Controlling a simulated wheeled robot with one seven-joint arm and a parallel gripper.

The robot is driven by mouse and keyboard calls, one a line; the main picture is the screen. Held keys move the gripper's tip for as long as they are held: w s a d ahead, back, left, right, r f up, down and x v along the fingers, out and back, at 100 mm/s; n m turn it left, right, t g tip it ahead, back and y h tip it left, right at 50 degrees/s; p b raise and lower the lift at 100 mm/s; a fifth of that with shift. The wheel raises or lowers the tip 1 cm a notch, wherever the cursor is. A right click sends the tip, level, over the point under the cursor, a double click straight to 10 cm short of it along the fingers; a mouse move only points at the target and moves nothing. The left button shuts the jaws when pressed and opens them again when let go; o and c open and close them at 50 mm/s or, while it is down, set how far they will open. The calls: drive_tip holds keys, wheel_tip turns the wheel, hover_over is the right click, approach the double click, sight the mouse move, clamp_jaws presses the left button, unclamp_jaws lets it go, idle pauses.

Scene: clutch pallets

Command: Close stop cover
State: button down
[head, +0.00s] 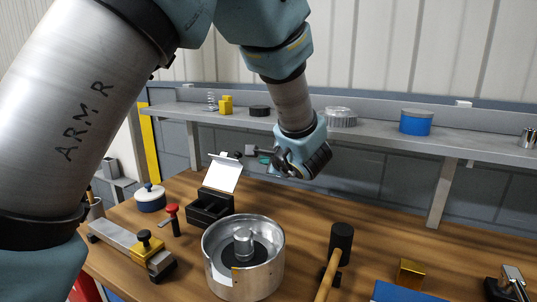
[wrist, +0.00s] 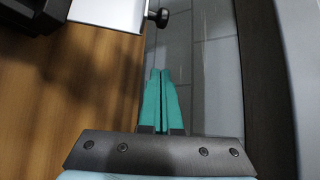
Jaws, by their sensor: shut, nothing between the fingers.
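The stop cover looks to be the white lid (head: 224,172) standing open on a black box (head: 210,207) on the bench. A small black knob (head: 238,154) shows by the lid's upper right edge. In the wrist view the white lid (wrist: 105,12) is at the top, with the black knob (wrist: 158,17) at its right end. My gripper (head: 265,159) is behind and to the right of the lid in the head view, apart from it. Its green fingers (wrist: 161,75) are shut together and empty. The box's inside is mostly hidden in the wrist view.
A metal housing (head: 229,283) stands in front of the box, with a red-topped tool (head: 172,212) and a yellow-ended fixture (head: 159,263) to the left. A mallet (head: 341,240) lies right. A shelf (head: 380,136) with parts runs behind. Bench between box and mallet is partly clear.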

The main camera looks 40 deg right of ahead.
drive_tip(key=shift+w+a+p, duration=0.4)
drive_tip(key=shift+w+p, duration=0.2)
drive_tip(key=shift+w, duration=0.15)
drive_tip(key=shift+w+a+p, duration=0.45)
drive_tip(key=shift+w+p, duration=0.15)
drive_tip(key=shift+w, duration=0.15)
drive_tip(key=shift+w+a+p, duration=0.4)
drive_tip(key=shift+w+p, duration=0.2)
drive_tip(key=shift+w, duration=0.15)
drive_tip(key=shift+s+f+b, duration=0.1)
drive_tip(key=shift+b, duration=0.9)
drive_tip(key=shift+a+r+b, duration=0.15)
drive_tip(key=shift+r+b, duration=0.1)
drive_tip(key=shift+b, duration=0.15)
